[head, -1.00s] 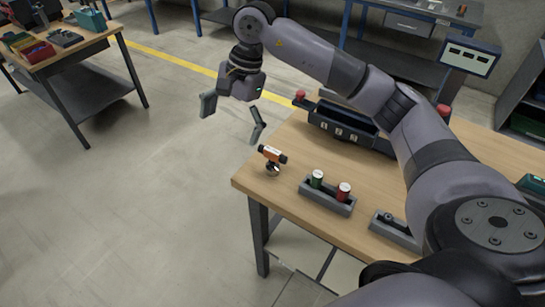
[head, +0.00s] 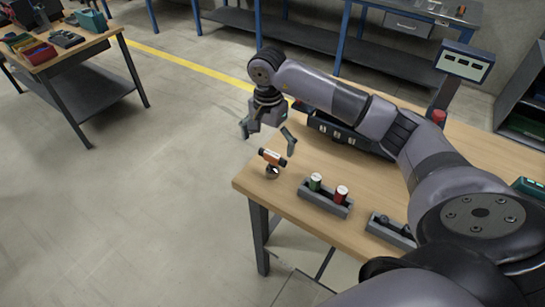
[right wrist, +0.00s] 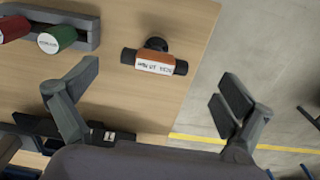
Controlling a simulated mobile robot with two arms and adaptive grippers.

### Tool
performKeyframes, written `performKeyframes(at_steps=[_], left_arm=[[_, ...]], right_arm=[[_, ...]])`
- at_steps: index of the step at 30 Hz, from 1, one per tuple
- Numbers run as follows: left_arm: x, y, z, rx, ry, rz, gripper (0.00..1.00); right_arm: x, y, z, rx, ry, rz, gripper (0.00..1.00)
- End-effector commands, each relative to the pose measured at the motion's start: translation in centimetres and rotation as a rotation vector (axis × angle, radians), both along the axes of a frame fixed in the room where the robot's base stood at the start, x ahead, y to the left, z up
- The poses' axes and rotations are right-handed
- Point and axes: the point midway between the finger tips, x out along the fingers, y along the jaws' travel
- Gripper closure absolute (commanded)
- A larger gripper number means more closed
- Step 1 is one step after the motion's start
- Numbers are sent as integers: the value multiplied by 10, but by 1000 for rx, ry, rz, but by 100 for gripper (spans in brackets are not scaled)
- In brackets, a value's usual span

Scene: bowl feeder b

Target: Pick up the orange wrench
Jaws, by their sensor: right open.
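The orange wrench (head: 272,158) is a short orange body with a white label and dark ends. It sits on a small round stand near the left corner of the wooden table. In the right wrist view the orange wrench (right wrist: 155,61) lies ahead of the fingers, between their directions, with its label facing the camera. My right gripper (head: 267,142) is open and empty, just behind and above the wrench in the head view. In the right wrist view its fingers (right wrist: 163,84) are wide apart, with nothing between them. My left gripper is in neither view.
A grey holder (head: 326,200) with a green can (head: 315,182) and a red can (head: 341,195) stands right of the wrench. A dark long fixture (head: 349,136) lies behind, near the right arm. The table's left edge is close to the wrench, with open floor beyond.

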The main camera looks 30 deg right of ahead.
Motion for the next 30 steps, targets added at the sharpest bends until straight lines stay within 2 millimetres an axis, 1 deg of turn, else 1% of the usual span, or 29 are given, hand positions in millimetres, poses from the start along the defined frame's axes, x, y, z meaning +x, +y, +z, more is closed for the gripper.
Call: performKeyframes(at_steps=[4,6,11,12,16,23,30], left_arm=[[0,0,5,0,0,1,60],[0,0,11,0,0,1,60],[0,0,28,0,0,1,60],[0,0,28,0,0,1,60],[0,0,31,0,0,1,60],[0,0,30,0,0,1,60],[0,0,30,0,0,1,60]], right_arm=[[0,-1,-7,2,1,0,2],[-1,-4,-12,0,3,0,2],[-2,-13,-34,2,6,-1,2],[-1,-11,-41,3,3,1,2],[-1,-12,-54,1,0,0,2],[0,-12,-57,0,-1,1,2],[0,-12,-57,0,-1,1,16]])
